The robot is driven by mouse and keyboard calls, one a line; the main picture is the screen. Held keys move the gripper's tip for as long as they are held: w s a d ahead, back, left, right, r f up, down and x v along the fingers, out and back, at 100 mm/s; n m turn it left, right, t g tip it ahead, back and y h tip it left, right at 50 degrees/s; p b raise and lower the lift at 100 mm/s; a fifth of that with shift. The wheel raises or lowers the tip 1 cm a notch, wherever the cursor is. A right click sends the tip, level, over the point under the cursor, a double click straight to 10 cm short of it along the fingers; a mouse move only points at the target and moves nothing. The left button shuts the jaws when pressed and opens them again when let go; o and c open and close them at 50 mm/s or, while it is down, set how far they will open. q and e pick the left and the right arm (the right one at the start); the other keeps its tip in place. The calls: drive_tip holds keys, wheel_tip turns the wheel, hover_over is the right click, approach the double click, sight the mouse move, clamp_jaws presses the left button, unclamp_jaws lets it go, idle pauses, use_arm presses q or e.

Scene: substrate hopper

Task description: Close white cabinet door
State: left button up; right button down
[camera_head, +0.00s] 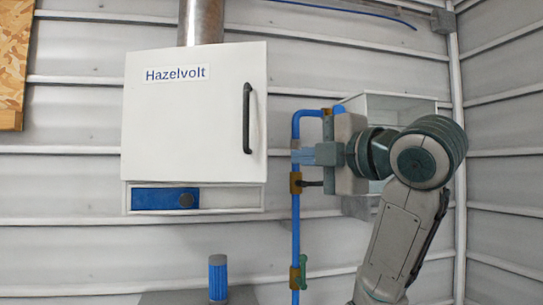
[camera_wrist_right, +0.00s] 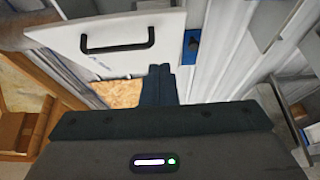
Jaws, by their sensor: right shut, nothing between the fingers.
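The white cabinet (camera_head: 160,120), labelled "Hazelvolt", hangs on the wall left of centre in the head view. Its white door (camera_head: 195,145) covers the front and has a black vertical handle (camera_head: 247,118) near its right edge. Whether a small gap remains at the door's edge, I cannot tell. The door (camera_wrist_right: 165,55) and handle (camera_wrist_right: 118,45) also show in the right wrist view. My right gripper (camera_head: 296,156) is shut and empty, to the right of the door and apart from the handle, fingers pointing left. Its fingers (camera_wrist_right: 160,70) show in the wrist view. My left gripper is out of view.
A blue pipe (camera_head: 295,225) with brass fittings runs vertically by my right gripper. A pale box (camera_head: 400,105) is on the wall behind my right arm. A blue cylinder (camera_head: 218,272) stands below the cabinet. A chipboard panel (camera_head: 14,60) is at far left.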

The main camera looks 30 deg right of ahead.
drive_tip(key=p, duration=0.4)
approach(258, 160)
drive_tip(key=w+a, duration=0.3)
drive_tip(key=shift+w+d+r+p, duration=0.2)
drive_tip(key=shift+w+d+p, duration=0.5)
drive_tip(key=shift+w+d, duration=0.45)
drive_tip(key=shift+w+d+f, duration=0.1)
drive_tip(key=shift+w+d, duration=0.05)
drive_tip(key=shift+d, duration=0.1)
drive_tip(key=shift+w+a, duration=0.1)
drive_tip(key=shift+a, duration=0.1)
